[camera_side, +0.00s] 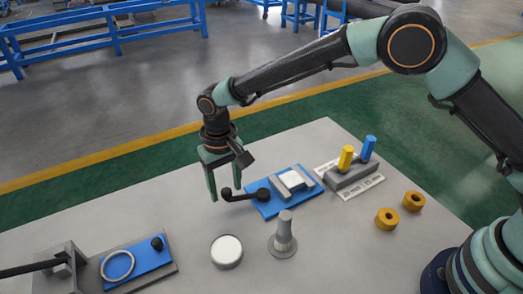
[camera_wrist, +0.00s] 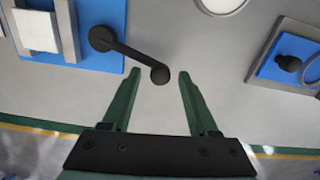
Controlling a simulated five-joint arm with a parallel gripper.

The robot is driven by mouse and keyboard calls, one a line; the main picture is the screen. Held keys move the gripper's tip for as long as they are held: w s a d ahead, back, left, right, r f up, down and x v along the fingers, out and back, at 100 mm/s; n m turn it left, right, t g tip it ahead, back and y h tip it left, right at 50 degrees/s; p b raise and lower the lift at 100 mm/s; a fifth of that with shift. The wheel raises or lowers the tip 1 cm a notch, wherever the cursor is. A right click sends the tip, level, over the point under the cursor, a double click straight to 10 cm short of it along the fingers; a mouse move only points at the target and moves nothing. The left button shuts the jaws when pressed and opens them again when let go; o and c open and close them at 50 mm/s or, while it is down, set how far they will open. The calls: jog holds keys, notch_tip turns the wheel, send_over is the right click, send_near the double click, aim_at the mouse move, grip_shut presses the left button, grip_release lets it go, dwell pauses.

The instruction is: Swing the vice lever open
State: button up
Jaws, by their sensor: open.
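The vice (camera_side: 284,190) is a blue base with grey jaws around a white block; part of it shows at the upper left of the wrist view (camera_wrist: 93,57). Its black lever (camera_side: 245,196) reaches left from a round pivot to a knob. In the wrist view the lever (camera_wrist: 128,54) slants down right to the knob (camera_wrist: 160,75). My gripper (camera_side: 226,191) is open, pointing down, with green fingers. In the wrist view the knob lies between the fingertips of my gripper (camera_wrist: 160,74), with a gap on each side. I cannot tell the exact height of the tips against the knob.
A round white-topped dish (camera_side: 226,251) and a grey post (camera_side: 284,235) stand in front of the vice. A blue plate with a ring (camera_side: 118,266) is at lower left. A peg holder (camera_side: 350,175) and two brass rings (camera_side: 387,218) are at right.

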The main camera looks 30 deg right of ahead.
grip_shut()
dwell(1.3)
